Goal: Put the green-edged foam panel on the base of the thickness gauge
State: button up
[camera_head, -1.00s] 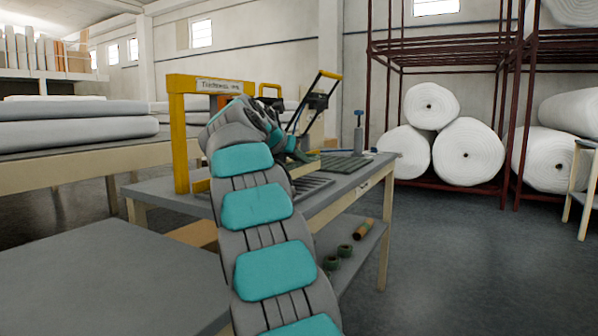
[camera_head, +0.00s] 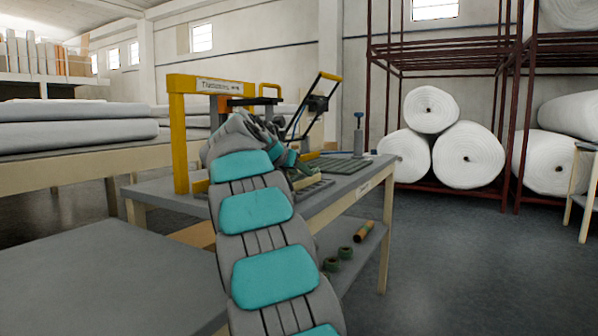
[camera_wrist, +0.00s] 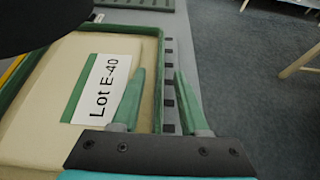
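The green-edged foam panel (camera_wrist: 35,105) is beige, has a white "Lot E-40" label, and fills the left of the wrist view. My gripper (camera_wrist: 157,74) is open, with its two green fingers apart. The panel's right green edge shows between them, with a gap to the right finger; I cannot tell their height above it. In the head view, the thickness gauge (camera_head: 181,125) is a yellow frame with a name label, standing on the workbench. My arm hides most of its base. Only a small beige part near my gripper shows there, possibly the panel.
The grey workbench (camera_head: 150,193) carries a green ribbed mat (camera_head: 342,166) and a grey stand with a blue top (camera_head: 358,140) at the back right. A dark round shape (camera_wrist: 40,20) covers the wrist view's upper left. Green rolls (camera_head: 345,252) lie on the lower shelf.

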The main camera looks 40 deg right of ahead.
jog(key=shift+r, duration=0.1)
jog(key=shift+s+a+r, duration=0.1)
jog(key=shift+a+r, duration=0.1)
jog(key=shift+a, duration=0.1)
jog(key=p+v, duration=0.1)
jog(key=v, duration=1)
jog(key=shift+a, duration=0.15)
